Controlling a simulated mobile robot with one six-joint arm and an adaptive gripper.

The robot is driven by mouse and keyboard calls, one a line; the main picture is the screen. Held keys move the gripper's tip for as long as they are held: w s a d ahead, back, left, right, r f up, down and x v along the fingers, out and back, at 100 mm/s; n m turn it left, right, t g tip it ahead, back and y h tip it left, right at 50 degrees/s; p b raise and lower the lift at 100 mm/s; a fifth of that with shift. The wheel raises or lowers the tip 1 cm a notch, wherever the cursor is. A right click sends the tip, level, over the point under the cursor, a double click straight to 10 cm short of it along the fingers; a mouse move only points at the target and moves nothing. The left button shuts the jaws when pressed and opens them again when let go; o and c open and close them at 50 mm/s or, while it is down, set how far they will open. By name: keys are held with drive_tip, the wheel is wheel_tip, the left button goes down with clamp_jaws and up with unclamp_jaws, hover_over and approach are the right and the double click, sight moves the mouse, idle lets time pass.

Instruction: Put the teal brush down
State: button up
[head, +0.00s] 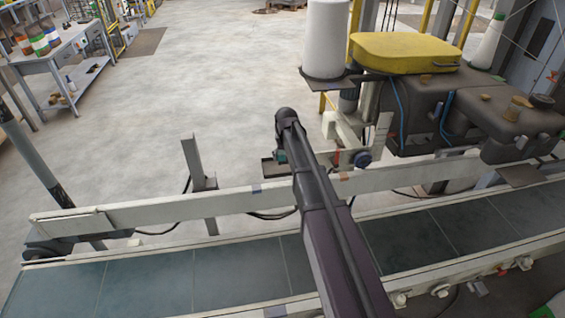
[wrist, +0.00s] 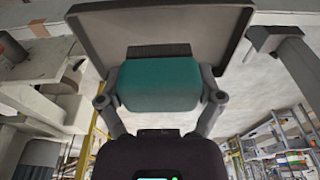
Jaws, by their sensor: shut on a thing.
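The teal brush (wrist: 160,85) is in the middle of the wrist view, a teal block with a dark part at its far edge. My gripper (wrist: 161,98) is shut on it, one finger at each side. A grey tray-like plate (wrist: 105,28) lies just beyond the brush; I cannot tell whether they touch. In the head view, a small dark tray (head: 268,170) shows beside the end of my arm, with a sliver of the teal brush (head: 281,157) above it. My arm hides the rest of the brush and my gripper there.
A conveyor belt (head: 150,277) with a pale side rail (head: 120,213) runs across the front, under my arm. A white cone spool (head: 326,40) and a yellow lid (head: 405,52) stand right of my arm's end. A workbench (head: 62,50) is far left. Open floor lies between.

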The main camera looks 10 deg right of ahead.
sight(284, 167)
drive_tip(key=shift+w, duration=0.1)
drive_tip(key=shift+w, duration=0.25)
drive_tip(key=shift+w+f+b, duration=0.2)
drive_tip(key=shift+f+b, duration=0.3)
drive_tip(key=shift+w+f+b, duration=0.15)
drive_tip(key=shift+f+b, duration=1.2)
drive_tip(key=shift+f, duration=0.15)
drive_tip(key=o, duration=0.7)
drive_tip(key=shift+o, duration=0.2)
drive_tip(key=shift+r, duration=0.25)
drive_tip(key=r+p, duration=0.4)
drive_tip(key=s+r+p, duration=0.1)
drive_tip(key=r+p, duration=0.3)
drive_tip(key=s+r+p, duration=0.1)
drive_tip(key=r+p, duration=0.2)
drive_tip(key=p, duration=0.1)
drive_tip(key=shift+r, duration=0.4)
